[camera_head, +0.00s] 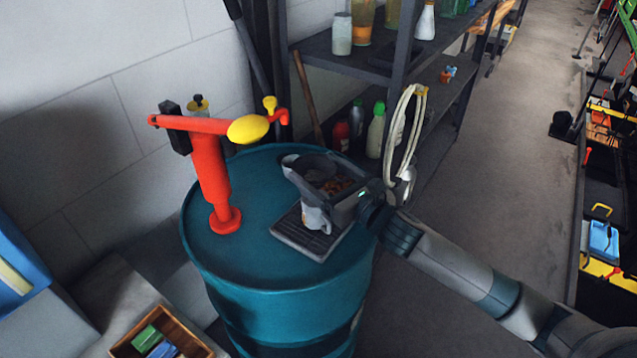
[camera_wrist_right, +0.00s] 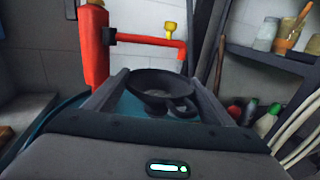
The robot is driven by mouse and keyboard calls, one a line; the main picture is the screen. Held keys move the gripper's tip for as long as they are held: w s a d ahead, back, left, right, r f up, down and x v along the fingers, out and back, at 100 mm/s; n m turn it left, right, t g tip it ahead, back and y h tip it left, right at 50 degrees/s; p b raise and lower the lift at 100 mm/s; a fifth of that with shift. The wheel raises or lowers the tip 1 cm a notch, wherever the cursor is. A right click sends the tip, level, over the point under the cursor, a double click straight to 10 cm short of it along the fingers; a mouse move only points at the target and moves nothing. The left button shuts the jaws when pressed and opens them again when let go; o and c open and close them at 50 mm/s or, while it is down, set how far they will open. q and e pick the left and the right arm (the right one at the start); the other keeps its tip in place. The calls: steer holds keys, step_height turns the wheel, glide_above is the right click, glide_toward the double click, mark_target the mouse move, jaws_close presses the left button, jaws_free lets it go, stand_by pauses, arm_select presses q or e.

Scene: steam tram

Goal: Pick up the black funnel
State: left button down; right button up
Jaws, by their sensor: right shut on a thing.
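The black funnel (camera_wrist_right: 152,78) shows between my fingers in the right wrist view, its wide round mouth facing up. In the head view the funnel (camera_head: 318,168) is a dark bowl shape partly covered by my gripper. My right gripper (camera_head: 312,180) reaches in from the right over the blue drum and is shut on the funnel. A pale jug-like thing (camera_head: 316,220) is just below, on a dark ribbed tray (camera_head: 290,236). I cannot tell whether the funnel touches it. My left gripper is not in view.
A red hand pump (camera_head: 208,170) with a yellow knob stands on the blue drum (camera_head: 215,250), left of my gripper. Shelves (camera_head: 350,58) with jars and bottles stand behind. A pale looped hose (camera_head: 401,130) hangs close to my right wrist. The aisle floor (camera_head: 500,150) is clear.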

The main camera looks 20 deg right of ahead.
steer(key=s+d+r+b, duration=0.3)
steer(key=s+d+r, duration=0.2)
steer(key=d, duration=0.5)
step_height(320, 180, up, 2)
steer(key=shift+s+d+r+b, duration=0.1)
steer(key=shift+s+d+b, duration=0.1)
steer(key=shift+b, duration=0.15)
steer(key=shift+w+r, duration=0.1)
steer(key=shift+r+p, duration=1.4)
steer(key=shift+p, duration=0.2)
steer(key=shift+f, duration=0.1)
steer(key=s+a+f+m+t+h+b, duration=0.1)
steer(key=s+a+f+m+h, duration=0.3)
steer(key=a+f, duration=0.5)
steer(key=shift+s+f+m+t+h+b, duration=0.35)
steer(key=shift+s+f+h+b, duration=0.3)
steer(key=shift+s+f+h, duration=0.75)
